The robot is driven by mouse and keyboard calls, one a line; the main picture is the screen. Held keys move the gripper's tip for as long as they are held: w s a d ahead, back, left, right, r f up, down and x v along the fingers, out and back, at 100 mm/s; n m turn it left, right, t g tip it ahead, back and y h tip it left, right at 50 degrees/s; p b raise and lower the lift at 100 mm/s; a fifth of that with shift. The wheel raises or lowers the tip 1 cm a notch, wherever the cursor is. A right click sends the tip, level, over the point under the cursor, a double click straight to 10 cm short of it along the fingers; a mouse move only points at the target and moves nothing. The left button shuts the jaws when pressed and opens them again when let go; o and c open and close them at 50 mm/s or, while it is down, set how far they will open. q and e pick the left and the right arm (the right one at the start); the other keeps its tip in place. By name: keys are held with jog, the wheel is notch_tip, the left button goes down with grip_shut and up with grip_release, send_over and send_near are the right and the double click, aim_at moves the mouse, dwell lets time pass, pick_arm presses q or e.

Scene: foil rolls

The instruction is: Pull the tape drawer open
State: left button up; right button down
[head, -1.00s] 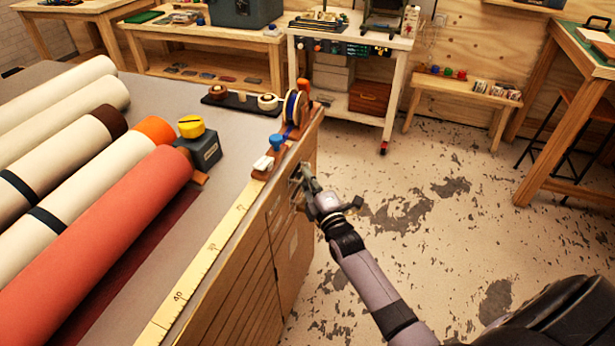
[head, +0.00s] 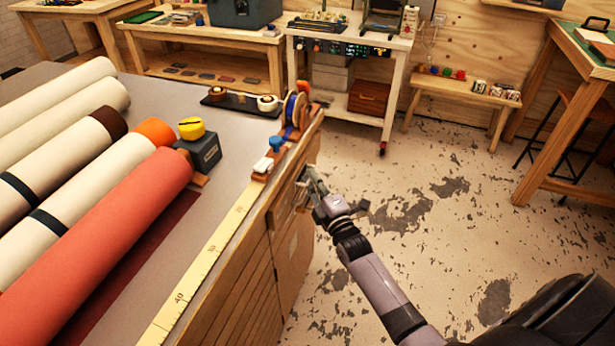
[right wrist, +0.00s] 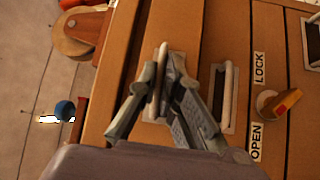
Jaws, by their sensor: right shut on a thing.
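The tape drawer (head: 284,209) is a wooden front in the side of the workbench, just under the top edge; it appears to stand out a little from the bench face. Its pale bar handle (right wrist: 162,57) runs upright in the right wrist view. My right gripper (head: 306,186) is at the drawer front, and its fingers (right wrist: 165,75) are shut on the handle. The fingers hide part of the handle. My left gripper is in neither current view.
Beside the drawer is a turn latch (right wrist: 272,103) with LOCK and OPEN labels. A second handle (right wrist: 227,98) sits on the neighbouring front. Tape rolls (head: 295,108) stand on the bench corner above. Large rolls (head: 110,225) cover the bench's left. The floor right of the bench is clear.

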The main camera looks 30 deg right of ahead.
jog(key=s+d+p, duration=0.3)
jog(key=s+d, duration=0.9)
jog(key=s, duration=0.2)
jog(key=shift+d, duration=0.3)
jog(key=shift+s+f, duration=0.1)
jog(key=c, duration=2)
grip_release()
jog(key=s, duration=0.4)
jog(key=s+f, duration=0.1)
jog(key=s, duration=0.7)
jog(key=shift+a+f, duration=0.2)
jog(key=shift+a, duration=0.2)
